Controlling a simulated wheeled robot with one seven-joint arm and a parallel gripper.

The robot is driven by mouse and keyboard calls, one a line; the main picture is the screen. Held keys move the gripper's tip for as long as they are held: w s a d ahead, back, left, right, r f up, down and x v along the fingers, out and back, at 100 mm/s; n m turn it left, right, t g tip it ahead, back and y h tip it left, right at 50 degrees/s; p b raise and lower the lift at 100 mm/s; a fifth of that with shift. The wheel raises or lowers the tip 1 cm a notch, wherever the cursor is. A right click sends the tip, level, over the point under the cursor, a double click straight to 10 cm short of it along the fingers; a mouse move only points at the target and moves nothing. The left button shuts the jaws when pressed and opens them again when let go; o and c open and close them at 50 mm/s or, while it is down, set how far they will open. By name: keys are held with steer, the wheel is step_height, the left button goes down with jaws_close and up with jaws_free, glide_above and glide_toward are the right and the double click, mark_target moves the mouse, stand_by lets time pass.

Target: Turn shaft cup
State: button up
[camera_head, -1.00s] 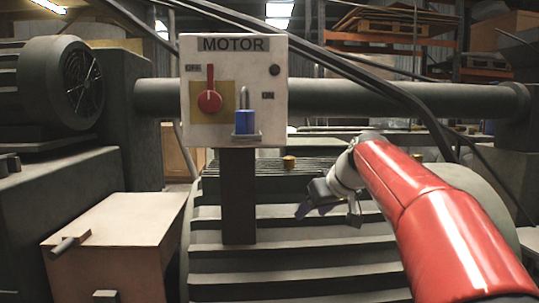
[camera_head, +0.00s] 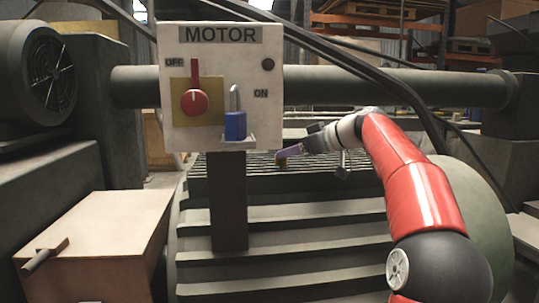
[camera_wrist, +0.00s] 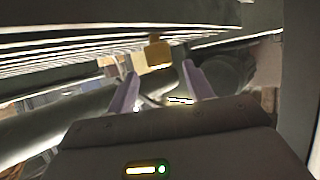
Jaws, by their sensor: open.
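The shaft cup looks like a small brass-yellow piece (camera_head: 282,163) on top of the ribbed grey housing, right of the panel post. It is partly hidden by my gripper (camera_head: 286,153), which reaches in from the right. In the wrist view the brass piece (camera_wrist: 158,52) is just beyond and between the two purple fingertips (camera_wrist: 159,72). The fingers are apart with nothing held between them. I cannot tell whether they touch the piece.
The MOTOR panel (camera_head: 221,88), with a red lever and blue padlock, stands left of my gripper on a dark post (camera_head: 229,200). A thick pipe (camera_head: 400,90) runs behind. A beige box (camera_head: 95,245) with a handle is at left.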

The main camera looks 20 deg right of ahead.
mark_target(276, 168)
steer(key=x, duration=0.6)
steer(key=shift+s, duration=0.1)
steer(key=c, duration=1)
steer(key=shift+f, duration=0.1)
steer(key=shift+f+m+h+b, duration=0.1)
steer(key=shift+m+h+b, duration=0.2)
steer(key=shift+m+b, duration=0.1)
steer(key=shift+m+t+h+b, duration=0.3)
steer(key=shift+h+b, duration=0.05)
steer(key=shift+h, duration=0.05)
steer(key=shift+d+m+t+h+b, duration=0.1)
steer(key=shift+m+t+h+b, duration=0.6)
steer(key=shift+m+h, duration=0.4)
steer(key=m+h, duration=0.1)
steer(key=m+h+p, duration=0.1)
steer(key=h, duration=0.1)
steer(key=shift+d+r+m, duration=0.25)
steer(key=shift+r+m, duration=0.05)
steer(key=shift+m, duration=0.1)
steer(key=shift+d+m+h+p, duration=0.15)
steer(key=shift+m+h+p, duration=0.55)
steer(key=shift+h, duration=0.3)
steer(key=shift+f, duration=0.1)
